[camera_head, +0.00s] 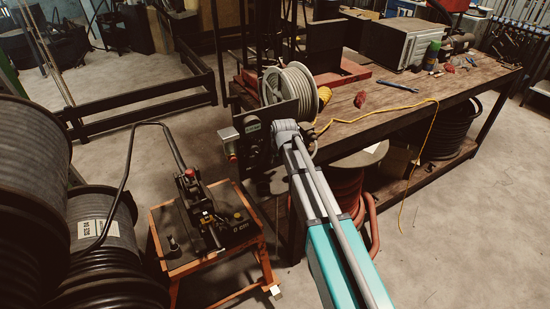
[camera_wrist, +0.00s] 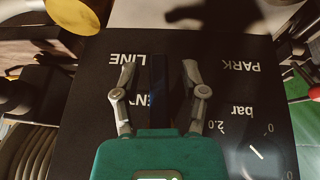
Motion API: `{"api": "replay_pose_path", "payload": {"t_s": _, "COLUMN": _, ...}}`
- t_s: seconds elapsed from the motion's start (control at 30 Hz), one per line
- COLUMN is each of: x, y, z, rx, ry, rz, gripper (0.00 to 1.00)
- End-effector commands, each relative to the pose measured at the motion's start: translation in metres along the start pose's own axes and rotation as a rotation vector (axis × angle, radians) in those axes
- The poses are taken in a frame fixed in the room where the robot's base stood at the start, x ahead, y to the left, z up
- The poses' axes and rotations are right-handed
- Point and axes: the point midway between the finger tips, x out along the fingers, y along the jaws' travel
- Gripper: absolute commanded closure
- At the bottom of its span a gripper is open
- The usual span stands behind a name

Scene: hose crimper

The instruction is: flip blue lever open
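In the wrist view a black panel (camera_wrist: 85,110) fills the middle, with upside-down white lettering "LINE", "PARK", "bar" and a partly covered word. A narrow dark-blue upright strip (camera_wrist: 158,82), which looks like the blue lever, lies between the fingers of my gripper (camera_wrist: 159,72). The fingers are apart, one on each side of the strip, with no clear contact. Their distance from the panel is hard to judge. In the head view the dark panel (camera_head: 252,130) stands at the bench's left end, just left of my wrist; the lever cannot be made out there.
A gauge (camera_wrist: 255,152) is on the panel's lower right in the wrist view. In the head view a hose reel (camera_head: 290,88) stands behind my wrist on the wooden bench (camera_head: 375,118). An orange-framed cart (camera_head: 160,225) stands left, beside large black hose spools (camera_head: 105,215).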

Motion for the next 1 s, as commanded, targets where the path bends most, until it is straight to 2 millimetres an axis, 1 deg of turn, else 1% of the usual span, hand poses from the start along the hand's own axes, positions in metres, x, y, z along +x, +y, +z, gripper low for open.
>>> {"api": "replay_pose_path", "payload": {"t_s": 0.03, "x": 0.0, "y": -0.0001, "z": 0.0, "rx": 0.0, "ry": 0.0, "rz": 0.0, "gripper": 0.58}}
{"api": "replay_pose_path", "payload": {"t_s": 0.17, "x": 0.0, "y": -0.0003, "z": -0.0001, "rx": 0.0, "ry": 0.0, "rz": 0.0, "gripper": 0.82}}
{"api": "replay_pose_path", "payload": {"t_s": 0.2, "x": 0.0, "y": -0.0003, "z": -0.0001, "rx": 0.0, "ry": 0.0, "rz": 0.0, "gripper": 0.89}}
{"api": "replay_pose_path", "payload": {"t_s": 0.27, "x": 0.0, "y": -0.0004, "z": -0.0001, "rx": 0.0, "ry": 0.0, "rz": 0.0, "gripper": 1.0}}
{"api": "replay_pose_path", "payload": {"t_s": 0.53, "x": 0.0001, "y": -0.0006, "z": -0.0002, "rx": 0.003, "ry": 0.0, "rz": -0.008, "gripper": 1.0}}
{"api": "replay_pose_path", "payload": {"t_s": 0.83, "x": 0.0, "y": -0.0044, "z": -0.0004, "rx": 0.04, "ry": -0.001, "rz": -0.101, "gripper": 1.0}}
{"api": "replay_pose_path", "payload": {"t_s": 1.0, "x": -0.0002, "y": -0.0059, "z": -0.0003, "rx": 0.046, "ry": 0.0, "rz": -0.116, "gripper": 1.0}}
